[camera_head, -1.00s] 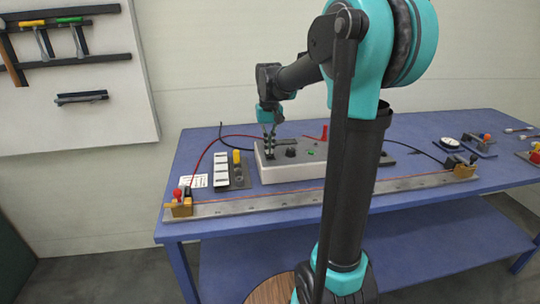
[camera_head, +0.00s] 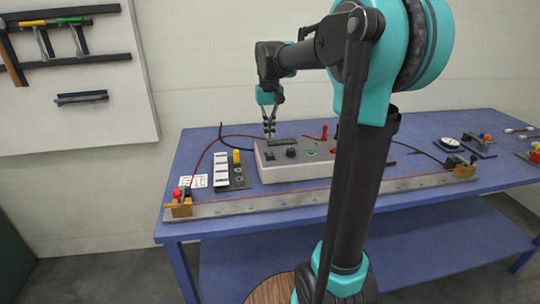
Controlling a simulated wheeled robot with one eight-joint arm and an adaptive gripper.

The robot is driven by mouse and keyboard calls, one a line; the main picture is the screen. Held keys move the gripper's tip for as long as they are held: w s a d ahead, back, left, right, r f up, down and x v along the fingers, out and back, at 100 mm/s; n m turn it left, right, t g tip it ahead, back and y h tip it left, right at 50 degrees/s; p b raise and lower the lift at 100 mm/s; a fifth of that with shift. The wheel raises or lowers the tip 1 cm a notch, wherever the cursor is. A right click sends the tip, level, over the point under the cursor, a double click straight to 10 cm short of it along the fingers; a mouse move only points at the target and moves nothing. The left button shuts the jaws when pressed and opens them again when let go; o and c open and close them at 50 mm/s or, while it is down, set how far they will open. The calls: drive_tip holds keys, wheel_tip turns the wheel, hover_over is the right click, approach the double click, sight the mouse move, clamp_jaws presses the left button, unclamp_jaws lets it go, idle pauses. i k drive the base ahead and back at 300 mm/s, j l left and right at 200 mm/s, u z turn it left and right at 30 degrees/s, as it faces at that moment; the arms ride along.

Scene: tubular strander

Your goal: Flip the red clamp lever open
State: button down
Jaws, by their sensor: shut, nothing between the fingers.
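A small red knob (camera_head: 177,193) stands on the brass-coloured clamp block (camera_head: 180,209) at the left end of the long metal rail. A red upright handle (camera_head: 324,132) also stands at the back of the grey control box. I cannot tell which of these is the clamp lever. My gripper (camera_head: 269,135) is shut and empty, pointing down above the back left of the box, apart from all the red parts.
The grey control box (camera_head: 290,174) sits mid-table behind the metal rail (camera_head: 325,194). A switch block (camera_head: 222,170) and a white card (camera_head: 193,181) lie left of it. Red and black cables run behind. A gauge (camera_head: 449,143) is at right. My arm hides part of the box.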

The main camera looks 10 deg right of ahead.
sight(178, 194)
drive_tip(key=k, duration=1)
